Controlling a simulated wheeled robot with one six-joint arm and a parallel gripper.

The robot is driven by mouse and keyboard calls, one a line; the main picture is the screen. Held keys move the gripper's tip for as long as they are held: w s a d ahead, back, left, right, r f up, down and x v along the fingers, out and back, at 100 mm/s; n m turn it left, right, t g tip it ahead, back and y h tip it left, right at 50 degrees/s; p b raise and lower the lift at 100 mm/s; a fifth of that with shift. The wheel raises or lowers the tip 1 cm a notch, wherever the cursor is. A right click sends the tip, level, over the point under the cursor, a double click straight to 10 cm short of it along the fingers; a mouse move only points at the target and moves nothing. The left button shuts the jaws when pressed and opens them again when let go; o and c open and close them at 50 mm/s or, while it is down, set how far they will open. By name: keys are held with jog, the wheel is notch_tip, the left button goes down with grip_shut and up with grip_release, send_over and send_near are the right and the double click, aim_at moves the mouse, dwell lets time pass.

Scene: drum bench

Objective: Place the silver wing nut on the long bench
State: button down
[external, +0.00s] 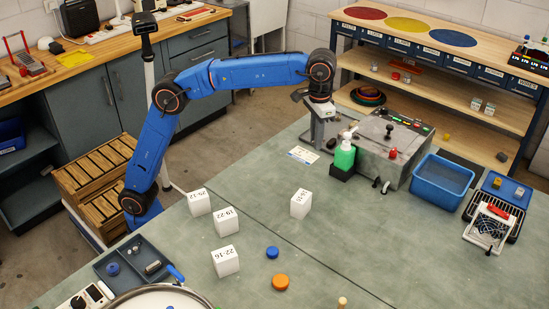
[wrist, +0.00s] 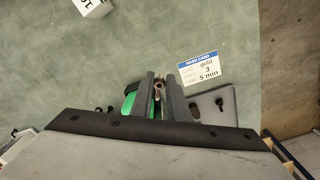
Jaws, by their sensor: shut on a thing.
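My gripper (external: 317,140) hangs pointing down over the far part of the green-topped bench (external: 345,235), just left of the grey control box. In the wrist view my gripper (wrist: 159,80) is shut on a small metallic piece (wrist: 158,92), taken to be the silver wing nut. Its wings are too small to make out and the dark fingers hide its sides. In the external view it cannot be told from the fingers. The bare green bench top (wrist: 75,70) shows beyond the fingertips. Which surface is the long bench is not marked.
A green bottle (external: 344,157) and the grey control box (external: 385,145) stand close to my gripper. A card (external: 303,155) lies just left. White numbered cubes (external: 301,204), a blue tub (external: 441,181) and a drum (external: 150,298) occupy the bench. Its middle has free room.

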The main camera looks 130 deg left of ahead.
jog(key=w+d+m, duration=0.2)
jog(key=d+m, duration=0.1)
jog(key=d, duration=1.1)
jog(key=m, duration=0.6)
send_near(186, 245)
jog(key=w+a+r, duration=0.1)
jog(key=w+a, duration=0.1)
jog(key=a, duration=0.1)
jog(key=w+a+r, duration=0.2)
jog(key=a, duration=0.2)
jog(key=w+a+r, duration=0.2)
jog(key=a, duration=0.1)
jog(key=shift+a, duration=0.2)
jog(key=s+d+f+m, duration=0.1)
jog(key=s+d+m, duration=0.2)
jog(key=s+d, duration=0.5)
jog(key=f, duration=0.3)
jog(key=w+d+f, duration=0.1)
jog(key=f, duration=0.2)
jog(key=w+d+f, duration=0.1)
jog(key=f, duration=0.3)
jog(key=shift+d, duration=0.2)
jog(key=shift+f, duration=0.1)
